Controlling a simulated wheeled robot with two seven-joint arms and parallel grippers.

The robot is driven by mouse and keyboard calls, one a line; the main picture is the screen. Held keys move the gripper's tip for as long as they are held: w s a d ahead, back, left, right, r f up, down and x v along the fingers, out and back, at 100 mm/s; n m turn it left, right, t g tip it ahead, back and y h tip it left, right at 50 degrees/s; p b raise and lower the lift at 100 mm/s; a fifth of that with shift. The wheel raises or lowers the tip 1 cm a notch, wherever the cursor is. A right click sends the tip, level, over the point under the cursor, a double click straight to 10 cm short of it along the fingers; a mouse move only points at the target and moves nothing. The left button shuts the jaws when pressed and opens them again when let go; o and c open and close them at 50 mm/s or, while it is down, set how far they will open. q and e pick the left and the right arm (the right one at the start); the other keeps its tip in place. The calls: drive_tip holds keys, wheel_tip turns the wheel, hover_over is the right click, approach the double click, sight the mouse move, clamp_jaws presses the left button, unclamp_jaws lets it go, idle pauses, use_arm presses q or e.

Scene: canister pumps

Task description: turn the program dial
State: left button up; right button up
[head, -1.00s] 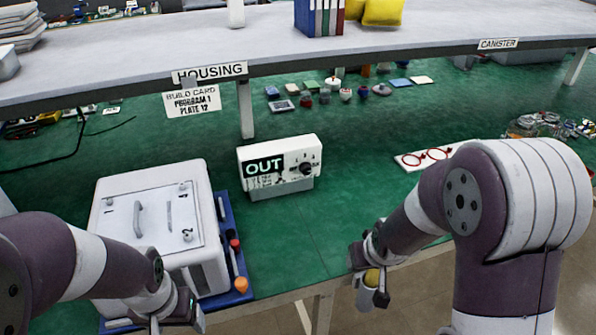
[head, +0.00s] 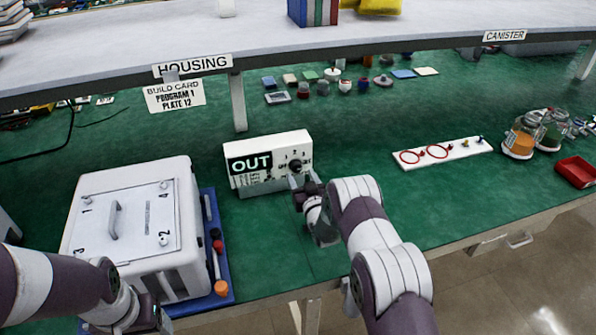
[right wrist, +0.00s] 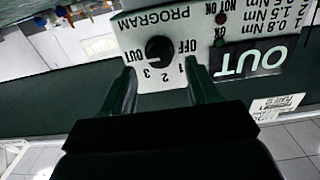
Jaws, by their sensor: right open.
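The white program box (head: 268,162) stands on the green bench, with a black "OUT" panel on its front. Its black program dial (head: 296,165) is at the right of that face. In the right wrist view the dial (right wrist: 158,51) is ringed by OFF, 1, 2, 3 and OUT; I cannot tell its setting for sure. My right gripper (head: 299,183) is just in front of the dial. Its open fingers (right wrist: 160,82) point at the dial from either side, with nothing between them. My left gripper (head: 150,318) is low at the left, its jaws unclear.
A white housing (head: 135,222) on a blue tray stands left of the box. The build card (head: 174,96) reads program 1, plate 12. A white board with red rings (head: 412,164), jars (head: 520,138) and a red bin (head: 575,172) lie right. A shelf spans above.

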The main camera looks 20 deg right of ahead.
sight(297, 169)
drive_tip(key=shift+w, duration=1.65)
drive_tip(key=shift+a, duration=0.1)
drive_tip(key=c, duration=1)
drive_tip(key=shift+c, duration=0.2)
